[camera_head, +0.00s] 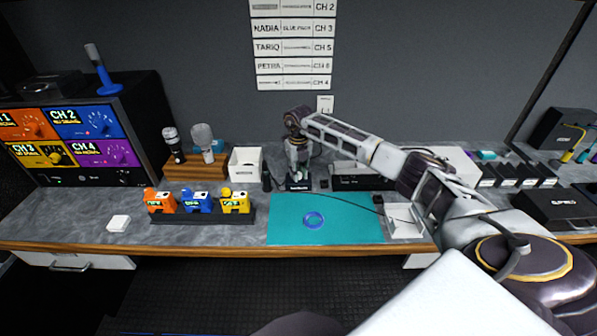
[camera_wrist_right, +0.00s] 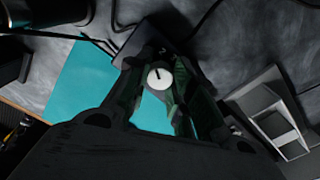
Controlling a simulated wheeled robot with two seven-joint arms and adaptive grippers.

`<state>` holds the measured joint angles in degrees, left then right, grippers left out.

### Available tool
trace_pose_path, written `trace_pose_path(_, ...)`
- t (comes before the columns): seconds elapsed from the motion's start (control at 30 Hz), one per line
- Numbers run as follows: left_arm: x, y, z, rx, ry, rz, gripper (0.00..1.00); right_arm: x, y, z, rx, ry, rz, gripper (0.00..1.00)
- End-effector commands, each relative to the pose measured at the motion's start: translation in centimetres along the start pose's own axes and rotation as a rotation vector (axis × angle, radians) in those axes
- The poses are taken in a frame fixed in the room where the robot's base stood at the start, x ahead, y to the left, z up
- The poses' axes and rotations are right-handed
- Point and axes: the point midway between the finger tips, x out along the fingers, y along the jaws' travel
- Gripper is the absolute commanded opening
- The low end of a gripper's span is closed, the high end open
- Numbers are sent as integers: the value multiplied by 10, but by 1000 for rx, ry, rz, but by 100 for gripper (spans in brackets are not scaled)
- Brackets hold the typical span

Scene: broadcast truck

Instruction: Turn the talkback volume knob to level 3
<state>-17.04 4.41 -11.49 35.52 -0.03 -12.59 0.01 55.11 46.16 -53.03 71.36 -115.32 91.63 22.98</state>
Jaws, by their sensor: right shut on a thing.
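The talkback box (camera_head: 299,187) is a small dark unit with a label on its front, at the back edge of the teal mat. My right gripper (camera_head: 298,172) points down over it and hides its top. In the right wrist view, the volume knob (camera_wrist_right: 160,76) shows as a round white cap with a short dark pointer mark. The fingers of my right gripper (camera_wrist_right: 162,84) are on either side of the knob and shut on it. My left gripper is not in view.
A white box (camera_head: 245,163) and microphones (camera_head: 203,138) stand left of the gripper. Orange, blue and yellow packs (camera_head: 198,203) sit in a dark rack. A white stand (camera_head: 404,222) is at the mat's right.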

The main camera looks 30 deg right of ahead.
Motion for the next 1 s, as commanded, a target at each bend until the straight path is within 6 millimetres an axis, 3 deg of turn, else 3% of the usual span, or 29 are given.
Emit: trace_pose_path(1.0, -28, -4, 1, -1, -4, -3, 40, -2, -1, 0, 799, -2, 0, 0)
